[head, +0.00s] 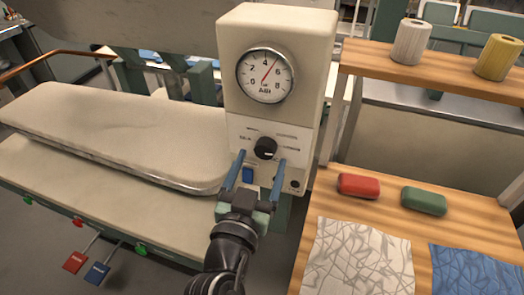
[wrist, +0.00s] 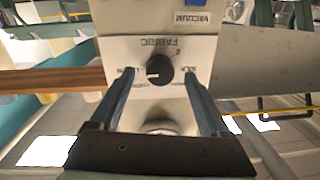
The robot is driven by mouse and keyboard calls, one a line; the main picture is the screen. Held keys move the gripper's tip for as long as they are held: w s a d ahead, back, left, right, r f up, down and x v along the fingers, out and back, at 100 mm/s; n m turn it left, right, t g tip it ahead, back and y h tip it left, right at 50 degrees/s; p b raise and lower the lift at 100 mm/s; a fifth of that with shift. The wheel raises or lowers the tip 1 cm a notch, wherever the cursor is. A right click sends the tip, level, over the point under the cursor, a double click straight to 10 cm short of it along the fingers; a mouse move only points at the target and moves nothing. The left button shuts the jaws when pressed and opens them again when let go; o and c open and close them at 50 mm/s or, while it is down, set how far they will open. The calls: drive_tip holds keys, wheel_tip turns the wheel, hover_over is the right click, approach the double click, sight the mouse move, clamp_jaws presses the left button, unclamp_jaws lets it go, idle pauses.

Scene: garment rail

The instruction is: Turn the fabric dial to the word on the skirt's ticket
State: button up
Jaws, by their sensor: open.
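The fabric dial (head: 265,148) is a round black knob on the cream front of the machine, below the gauge. In the wrist view the dial (wrist: 159,70) sits under the upside-down word FABRIC. A short pale mark on it points left there, roughly toward a word that looks like LINEN; in the head view it points right. Several small words ring the dial, mostly too blurred to read. My gripper (head: 261,163) is open, its blue fingers on either side of the dial. In the wrist view, gaps show between the fingers (wrist: 157,80) and the knob. Neither skirt nor ticket is visible.
The pressure gauge (head: 266,75) reads near 5. A blue switch (head: 248,174) is just below the dial. A padded ironing board (head: 120,130) lies left. A wooden shelf (head: 430,75) on the right carries spools; red and green blocks and cloth pieces lie lower.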

drive_tip(key=shift+x, duration=1)
clamp_jaws()
drive_tip(key=shift+n, duration=0.3)
drive_tip(key=n+p, duration=0.2)
drive_tip(key=n, duration=0.2)
drive_tip(key=shift+r, duration=0.1)
drive_tip(key=n+p, duration=0.1)
drive_tip(key=n, duration=0.4)
drive_tip(key=shift+n+g+p, duration=0.3)
drive_tip(key=shift+p, duration=0.1)
